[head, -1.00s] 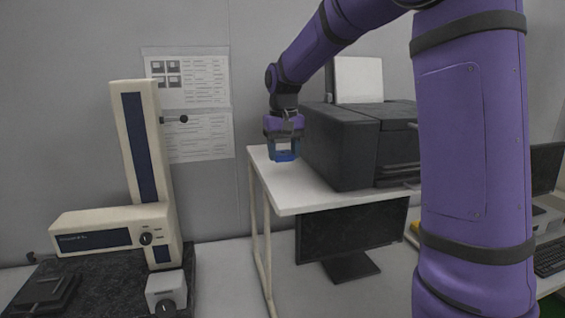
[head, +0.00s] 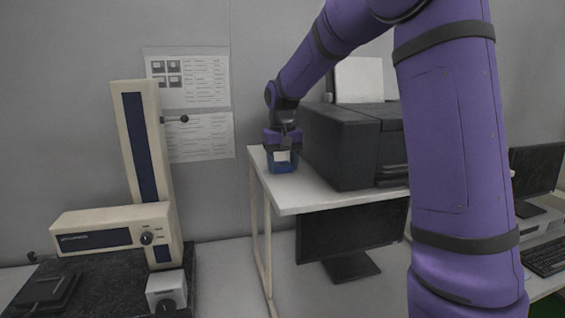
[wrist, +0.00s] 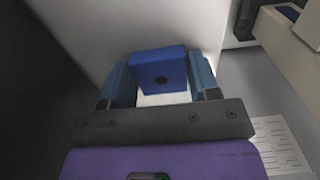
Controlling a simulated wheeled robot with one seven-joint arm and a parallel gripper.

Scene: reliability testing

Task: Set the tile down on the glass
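The tile (wrist: 160,68) looks like a flat blue square piece with a dark spot on its face, and a pale patch shows just below it in the wrist view. My gripper (wrist: 161,78) has its two blue-grey fingers against the tile's left and right sides. In the head view my gripper (head: 282,160) points down low over the left end of the white table, left of the dark printer, with the blue tile (head: 283,168) at its fingertips. Whether the tile touches the tabletop is unclear. I cannot make out the glass; the printer's top surface is seen too edge-on.
The dark printer (head: 345,150) stands on the white table (head: 310,198), with a pale upright panel (head: 358,80) behind its top. A monitor (head: 345,238) stands below the table. A cream measuring stand (head: 140,170) is at left. A keyboard (head: 548,255) lies at right.

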